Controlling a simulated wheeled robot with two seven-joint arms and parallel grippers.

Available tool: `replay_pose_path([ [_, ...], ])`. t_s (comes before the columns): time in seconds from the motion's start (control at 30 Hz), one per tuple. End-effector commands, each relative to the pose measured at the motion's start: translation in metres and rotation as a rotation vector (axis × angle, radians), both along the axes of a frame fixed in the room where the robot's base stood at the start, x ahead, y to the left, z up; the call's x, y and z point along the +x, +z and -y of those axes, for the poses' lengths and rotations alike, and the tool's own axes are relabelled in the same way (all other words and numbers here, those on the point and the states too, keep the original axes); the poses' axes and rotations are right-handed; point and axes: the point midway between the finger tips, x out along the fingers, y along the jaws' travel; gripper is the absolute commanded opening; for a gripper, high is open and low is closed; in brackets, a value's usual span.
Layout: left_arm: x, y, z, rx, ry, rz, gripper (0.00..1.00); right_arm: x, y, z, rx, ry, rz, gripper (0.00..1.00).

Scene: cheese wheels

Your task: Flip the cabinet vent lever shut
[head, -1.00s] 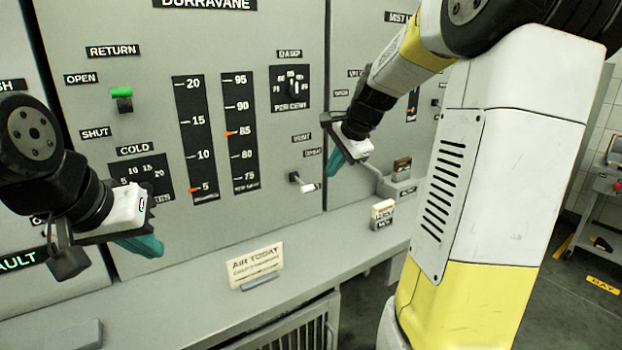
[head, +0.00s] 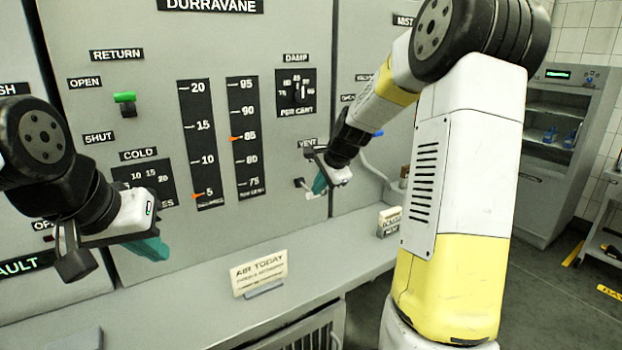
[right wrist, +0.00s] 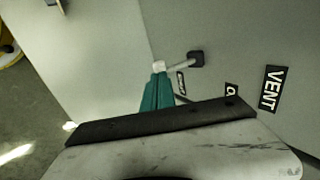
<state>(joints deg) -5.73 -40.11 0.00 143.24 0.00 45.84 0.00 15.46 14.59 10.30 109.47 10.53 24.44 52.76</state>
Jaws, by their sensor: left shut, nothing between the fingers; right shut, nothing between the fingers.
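The vent lever (head: 299,183) sits low on the right side of the grey cabinet panel, under the VENT label (head: 307,143). In the right wrist view its rod (right wrist: 179,62) runs left from a dark mount to a white tip. My right gripper (head: 319,184) is shut and empty, its teal fingertips (right wrist: 157,78) right by the white tip. I cannot tell whether they touch. In the head view the gripper hides part of the lever. My left gripper (head: 152,248) is shut and empty before the panel's left part, away from the lever.
A ledge runs below the panel, holding an AIR TODAY sign (head: 259,271) and a small labelled block (head: 390,221) to the right. A green-topped RETURN switch (head: 125,104) and scale gauges are on the panel. An open-shelved cabinet (head: 555,140) stands at far right.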

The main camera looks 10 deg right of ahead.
Motion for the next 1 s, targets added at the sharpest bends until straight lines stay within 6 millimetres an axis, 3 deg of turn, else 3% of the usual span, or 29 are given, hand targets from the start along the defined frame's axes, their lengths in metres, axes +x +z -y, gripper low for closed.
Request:
replay_pose_path([
  [0.47, 0.0, 0.0, 0.0, 0.0, 0.0, 0.0, 0.0, 0.004, -0.007, -0.002, 0.0, 0.0, 0.0, 0.0],
  [0.73, 0.0, 0.0, 0.0, 0.0, 0.0, 0.0, 0.0, 0.003, -0.043, -0.001, 0.002, 0.0, -0.003, 0.0],
  [1.0, 0.0, 0.0, 0.0, 0.0, 0.0, 0.0, 0.0, 0.004, -0.046, -0.001, -0.001, 0.0, 0.002, 0.0],
])
